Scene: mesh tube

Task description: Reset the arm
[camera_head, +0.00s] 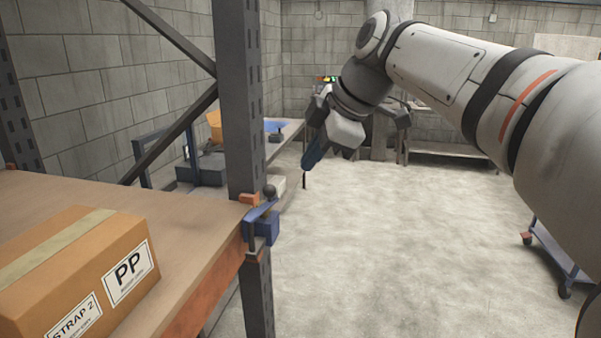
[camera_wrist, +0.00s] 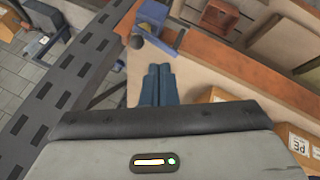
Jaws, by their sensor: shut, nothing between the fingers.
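My gripper (camera_head: 313,155) hangs in the air at the end of my raised white arm, right of the dark shelf post in the head view. Its blue fingers point down and are closed together with nothing between them. In the wrist view the shut fingers (camera_wrist: 158,85) show at the centre, with wooden shelf boards behind them. No object touches the fingers in either view.
A dark perforated post (camera_head: 240,100) stands left of my gripper, with a blue clamp (camera_head: 262,225) fixed to it. A cardboard box (camera_head: 80,270) sits on the wooden shelf (camera_head: 185,225). A cart (camera_head: 562,262) stands at the right. The concrete floor (camera_head: 400,250) between is clear.

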